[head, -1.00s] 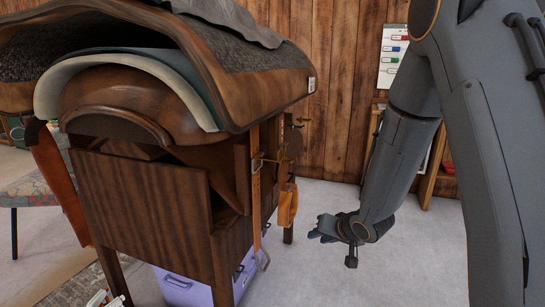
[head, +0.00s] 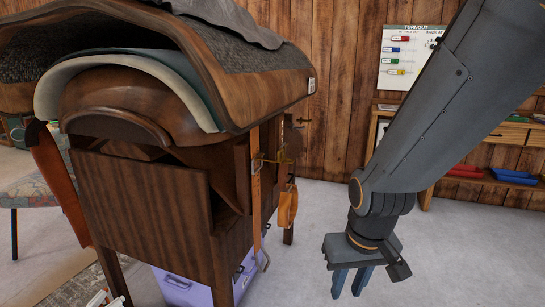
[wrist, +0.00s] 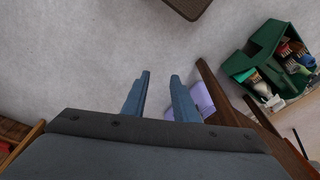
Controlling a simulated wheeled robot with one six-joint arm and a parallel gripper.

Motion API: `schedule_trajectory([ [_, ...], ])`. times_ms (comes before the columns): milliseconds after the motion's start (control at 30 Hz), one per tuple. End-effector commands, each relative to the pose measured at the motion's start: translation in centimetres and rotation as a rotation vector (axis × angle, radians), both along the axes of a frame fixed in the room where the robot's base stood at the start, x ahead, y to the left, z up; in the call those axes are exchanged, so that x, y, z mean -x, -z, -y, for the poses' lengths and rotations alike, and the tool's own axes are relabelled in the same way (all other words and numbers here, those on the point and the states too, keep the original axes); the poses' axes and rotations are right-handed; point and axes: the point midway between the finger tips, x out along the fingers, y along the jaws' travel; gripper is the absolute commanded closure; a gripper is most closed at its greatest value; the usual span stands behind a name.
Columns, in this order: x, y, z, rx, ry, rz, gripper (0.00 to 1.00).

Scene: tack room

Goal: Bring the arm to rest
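My gripper (head: 349,281) hangs in free air at the right of the head view, pointing down over the grey floor. Its two blue fingers are apart with nothing between them. The wrist view also shows my gripper (wrist: 158,92), its fingers open above bare floor. It is to the right of the wooden saddle stand (head: 150,210) and apart from it.
A saddle (head: 130,105) sits on the stand, with an orange strap (head: 255,200) hanging from its side. A purple box (head: 185,287) lies beneath; it also shows in the wrist view (wrist: 202,100). A green tote (wrist: 262,55) stands at right. A wall shelf (head: 485,178) is behind.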

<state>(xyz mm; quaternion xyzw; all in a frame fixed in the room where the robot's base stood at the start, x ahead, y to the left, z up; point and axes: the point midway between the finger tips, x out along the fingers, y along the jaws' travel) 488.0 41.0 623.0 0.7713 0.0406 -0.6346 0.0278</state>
Motion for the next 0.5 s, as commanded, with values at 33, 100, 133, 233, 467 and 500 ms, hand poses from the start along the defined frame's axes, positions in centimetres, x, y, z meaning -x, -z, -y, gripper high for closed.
schedule_trajectory([
  [33,0.4,-0.1,-1.2,-0.001,-0.031,-0.008,0.74],
  [100,1.1,-0.2,-2.8,-0.002,-0.071,-0.023,0.74],
  [133,1.4,-0.2,-3.5,-0.002,-0.091,-0.029,0.74],
  [233,2.8,-0.4,-6.1,-0.001,-0.161,-0.054,0.74],
  [467,6.3,-0.8,-10.7,0.004,-0.301,-0.107,0.74],
  [500,6.8,-0.9,-11.2,0.007,-0.32,-0.115,0.74],
])
